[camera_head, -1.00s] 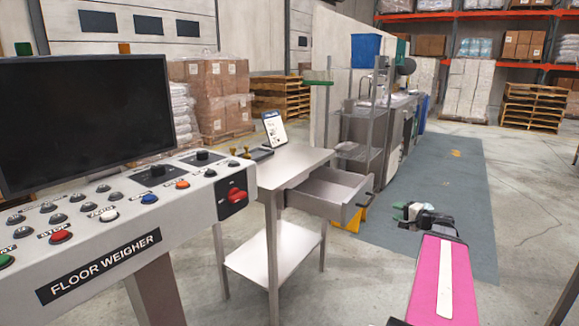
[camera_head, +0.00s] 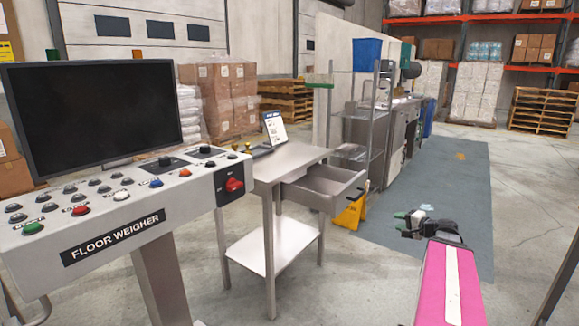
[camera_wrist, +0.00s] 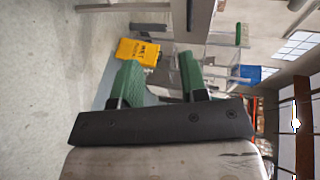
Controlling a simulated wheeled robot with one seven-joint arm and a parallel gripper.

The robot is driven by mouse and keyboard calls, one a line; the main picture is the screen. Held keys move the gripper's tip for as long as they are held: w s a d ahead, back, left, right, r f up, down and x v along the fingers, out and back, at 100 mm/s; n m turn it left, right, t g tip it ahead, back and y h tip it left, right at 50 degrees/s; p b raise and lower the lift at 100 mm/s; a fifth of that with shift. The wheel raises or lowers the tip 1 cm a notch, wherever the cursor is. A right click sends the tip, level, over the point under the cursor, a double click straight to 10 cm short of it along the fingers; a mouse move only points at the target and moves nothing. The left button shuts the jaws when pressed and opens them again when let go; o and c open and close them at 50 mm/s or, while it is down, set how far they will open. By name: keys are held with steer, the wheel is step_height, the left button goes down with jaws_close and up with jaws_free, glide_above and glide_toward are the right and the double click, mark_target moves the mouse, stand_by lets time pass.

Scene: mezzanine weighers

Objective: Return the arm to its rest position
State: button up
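My arm, with its pink link (camera_head: 451,285), shows at the lower right of the head view. My gripper (camera_head: 402,222) is at its far end, held out over the floor to the right of the steel table (camera_head: 285,165). In the wrist view the two green fingers of my gripper (camera_wrist: 163,80) stand apart with nothing between them. The gripper is open and empty. It touches nothing that I can see. The table's drawer (camera_head: 325,190) is pulled open to the left of the gripper.
The floor weigher console (camera_head: 120,215), with a dark screen (camera_head: 95,105), stands at the left. A wire shelf (camera_head: 376,140) stands beyond. Floor around my arm is clear.

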steer(key=s+a+f+n+g+h, duration=0.4)
steer(key=s+a+f+n+g, duration=0.1)
steer(key=a+f, duration=0.4)
steer(key=s+a+f+n+g+h, duration=0.4)
steer(key=s+a+f+g, duration=0.3)
steer(key=a, duration=0.7)
steer(key=shift+s+f+n, duration=0.45)
steer(key=shift+f+n, duration=0.05)
steer(key=shift+f, duration=0.35)
